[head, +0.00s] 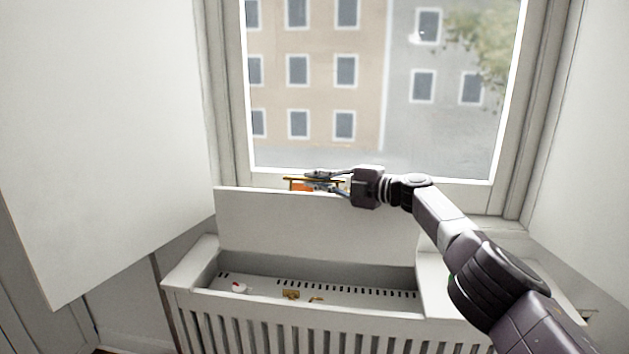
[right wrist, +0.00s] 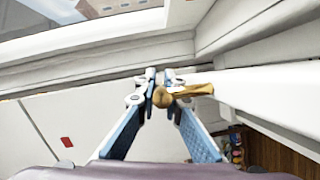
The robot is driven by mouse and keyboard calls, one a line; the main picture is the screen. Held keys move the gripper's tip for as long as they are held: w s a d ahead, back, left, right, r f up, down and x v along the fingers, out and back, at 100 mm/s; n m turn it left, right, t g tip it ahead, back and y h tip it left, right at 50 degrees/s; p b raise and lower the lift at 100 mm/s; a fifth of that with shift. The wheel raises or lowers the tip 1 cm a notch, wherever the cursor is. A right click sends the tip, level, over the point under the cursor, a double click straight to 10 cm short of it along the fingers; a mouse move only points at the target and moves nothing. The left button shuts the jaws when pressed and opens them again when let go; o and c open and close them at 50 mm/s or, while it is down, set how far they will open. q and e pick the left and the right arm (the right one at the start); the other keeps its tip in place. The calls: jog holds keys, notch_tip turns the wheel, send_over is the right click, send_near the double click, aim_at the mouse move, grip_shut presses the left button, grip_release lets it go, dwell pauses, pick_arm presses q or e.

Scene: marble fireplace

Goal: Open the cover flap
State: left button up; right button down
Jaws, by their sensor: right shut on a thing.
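The white cover flap (head: 300,225) stands raised, nearly upright, at the back of the opening in the radiator cover (head: 190,268), in front of the window. My right gripper (head: 318,181) is at the flap's top edge, with its arm reaching in from the right. In the right wrist view its fingertips (right wrist: 162,84) are closed together at a brass-coloured handle (right wrist: 190,90). How the handle joins the flap is hard to make out. My left gripper is not in view.
Inside the open compartment are a small white item with red (head: 239,287) and brass-coloured fittings (head: 291,294) on a slotted panel. An orange, gold-edged thing (head: 299,186) shows behind the fingers. A large white panel (head: 100,120) stands at left.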

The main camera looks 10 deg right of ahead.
jog(key=c, duration=2)
grip_release()
jog(key=shift+c, duration=0.2)
jog(key=shift+d, duration=0.15)
jog(key=shift+s+d, duration=0.45)
jog(key=shift+d, duration=0.15)
jog(key=f+v, duration=0.1)
jog(key=v, duration=0.9)
jog(key=shift+s+r, duration=0.2)
jog(key=shift+r, duration=0.35)
